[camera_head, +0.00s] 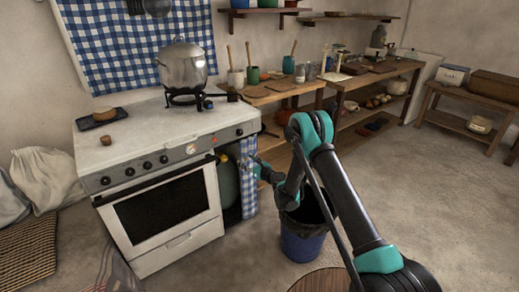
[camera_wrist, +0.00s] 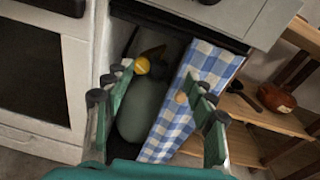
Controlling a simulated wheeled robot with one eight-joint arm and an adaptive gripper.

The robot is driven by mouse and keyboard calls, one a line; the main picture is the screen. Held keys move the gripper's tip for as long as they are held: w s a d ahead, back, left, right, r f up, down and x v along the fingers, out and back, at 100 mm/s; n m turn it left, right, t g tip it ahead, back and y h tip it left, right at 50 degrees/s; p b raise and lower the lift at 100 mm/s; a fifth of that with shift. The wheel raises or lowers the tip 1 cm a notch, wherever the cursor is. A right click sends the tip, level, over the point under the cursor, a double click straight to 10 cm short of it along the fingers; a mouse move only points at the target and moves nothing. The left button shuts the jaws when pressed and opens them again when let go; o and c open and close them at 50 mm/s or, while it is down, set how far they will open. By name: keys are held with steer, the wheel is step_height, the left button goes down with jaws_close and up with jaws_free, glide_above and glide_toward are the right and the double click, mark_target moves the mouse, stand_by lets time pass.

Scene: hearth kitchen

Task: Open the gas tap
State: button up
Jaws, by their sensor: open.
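A grey-green gas cylinder (camera_wrist: 142,112) stands in the recess beside the oven, and part of it shows in the head view (camera_head: 228,182). My gripper (camera_wrist: 160,88) is open in front of the recess, with the left finger near the knob in the picture. Nothing is between the fingers that I can see as held. In the head view my gripper (camera_head: 259,168) is at the checked curtain, small and partly hidden. I cannot tell whether it touches anything.
A blue-and-white checked curtain (camera_wrist: 190,105) hangs at the right of the recess, behind the right finger. The white stove (camera_head: 165,205) borders the left. A blue bin (camera_head: 303,240) stands close by my arm. Wooden shelves (camera_head: 285,140) lie to the right; open floor is beyond.

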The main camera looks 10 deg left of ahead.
steer(key=s+d+r+n+g+h, duration=0.1)
steer(key=d+r+n, duration=0.5)
steer(key=r, duration=0.3)
steer(key=shift+d+r, duration=0.35)
steer(key=shift+d, duration=0.05)
